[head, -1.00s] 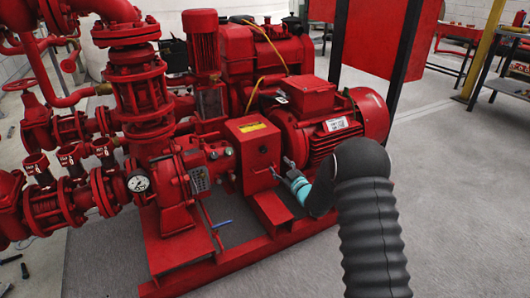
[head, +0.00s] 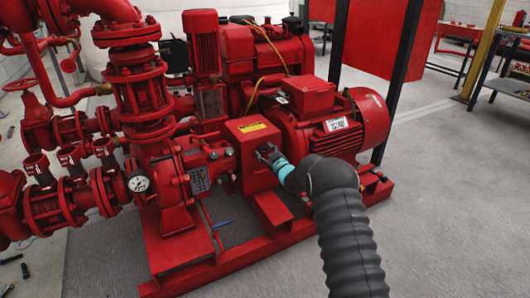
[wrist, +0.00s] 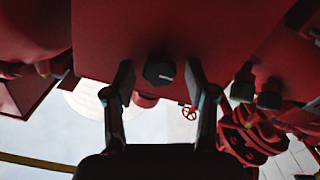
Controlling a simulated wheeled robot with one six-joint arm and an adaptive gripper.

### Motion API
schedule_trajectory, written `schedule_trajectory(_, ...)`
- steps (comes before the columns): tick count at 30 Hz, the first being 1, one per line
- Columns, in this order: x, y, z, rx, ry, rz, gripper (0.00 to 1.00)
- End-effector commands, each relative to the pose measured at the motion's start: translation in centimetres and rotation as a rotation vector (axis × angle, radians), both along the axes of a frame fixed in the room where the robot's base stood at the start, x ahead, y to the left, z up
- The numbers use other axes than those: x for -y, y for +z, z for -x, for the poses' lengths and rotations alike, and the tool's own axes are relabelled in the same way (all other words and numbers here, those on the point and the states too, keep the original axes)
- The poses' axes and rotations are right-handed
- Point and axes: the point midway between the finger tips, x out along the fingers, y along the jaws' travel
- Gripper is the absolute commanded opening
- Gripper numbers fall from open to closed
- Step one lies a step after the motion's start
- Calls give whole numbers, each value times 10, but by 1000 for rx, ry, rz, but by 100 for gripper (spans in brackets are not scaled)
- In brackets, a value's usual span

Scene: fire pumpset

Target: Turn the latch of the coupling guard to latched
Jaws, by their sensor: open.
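The coupling guard (head: 246,134) is a red box with a yellow label, between the pump and the red motor. In the wrist view its red face (wrist: 110,45) fills the upper middle. The latch (wrist: 159,70) is a dark round knob with a pale mark on that face. My gripper (head: 267,153) is at the guard's front face in the head view, where it hides the latch. In the wrist view my open gripper (wrist: 160,80) has one finger on each side of the latch, with gaps visible; contact cannot be seen.
The red motor (head: 335,125) stands right of the guard, close to my arm. The pump with its pressure gauge (head: 139,183) and pipework is to the left. A red base frame (head: 240,262) runs below. Open grey floor (head: 450,210) lies to the right.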

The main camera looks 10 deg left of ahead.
Motion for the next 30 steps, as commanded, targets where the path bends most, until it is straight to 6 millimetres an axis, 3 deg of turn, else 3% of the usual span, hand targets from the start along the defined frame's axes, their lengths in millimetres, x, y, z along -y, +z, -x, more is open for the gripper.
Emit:
schedule_trajectory(6,0,0,0,0,0,0,56)
schedule_trajectory(13,0,0,0,0,0,0,0)
schedule_trajectory(30,0,-1,0,-84,0,-126,0)
